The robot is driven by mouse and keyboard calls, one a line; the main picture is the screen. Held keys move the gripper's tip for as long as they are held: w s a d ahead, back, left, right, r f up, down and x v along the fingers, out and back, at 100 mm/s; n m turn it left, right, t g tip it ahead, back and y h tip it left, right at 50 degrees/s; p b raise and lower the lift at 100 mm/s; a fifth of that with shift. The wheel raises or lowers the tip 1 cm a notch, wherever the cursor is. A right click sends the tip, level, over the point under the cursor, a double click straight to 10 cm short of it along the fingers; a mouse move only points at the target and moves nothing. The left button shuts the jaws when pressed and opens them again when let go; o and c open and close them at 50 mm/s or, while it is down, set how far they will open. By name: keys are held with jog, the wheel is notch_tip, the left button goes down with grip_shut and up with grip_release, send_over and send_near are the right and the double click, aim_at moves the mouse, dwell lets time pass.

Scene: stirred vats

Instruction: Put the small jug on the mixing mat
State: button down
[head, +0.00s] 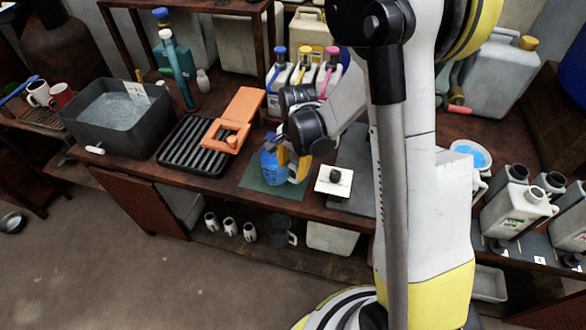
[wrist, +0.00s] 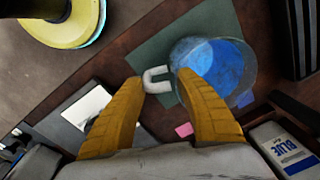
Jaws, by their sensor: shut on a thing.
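The small jug (head: 269,167) is clear, with blue liquid inside and a pale handle. In the wrist view the jug (wrist: 212,68) is seen from above, with its handle between my fingers. My gripper (head: 291,166) is shut on that handle; its yellow fingers (wrist: 160,78) lie either side of it. The mixing mat (head: 256,184) is a flat green sheet at the bench's front edge, and it also shows in the wrist view (wrist: 150,50). The jug is over the mat and looks upright. I cannot tell whether its base touches the mat.
A white block with a dark knob (head: 333,182) stands right of the mat. A black ribbed rack (head: 187,150) with an orange piece (head: 236,118) is left. Bottles with coloured caps (head: 303,75) stand behind. Another container with blue liquid (head: 470,153) is far right.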

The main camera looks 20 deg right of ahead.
jog(key=shift+f, duration=0.1)
jog(key=shift+f, duration=0.15)
jog(key=c, duration=0.9)
grip_release()
jog(key=s+r+n+t+p, duration=0.1)
jog(key=s+r+n+p, duration=0.15)
jog(key=r, duration=0.85)
jog(key=s+r+n+t+p, duration=0.2)
jog(key=s+r, duration=0.2)
jog(key=r, duration=0.7)
jog(key=shift+s+a+r+n+t, duration=0.2)
jog(key=shift+s+r+n+t, duration=0.55)
jog(key=shift+s+n, duration=0.6)
jog(key=shift+s+a+r+n+t, duration=0.25)
jog(key=shift+s+r+n+t, duration=0.2)
jog(key=shift+s+r+n, duration=0.95)
jog(key=shift+s+a+r+n+t, duration=0.2)
jog(key=shift+s+r+n+t, duration=0.55)
jog(key=shift+s, duration=1.05)
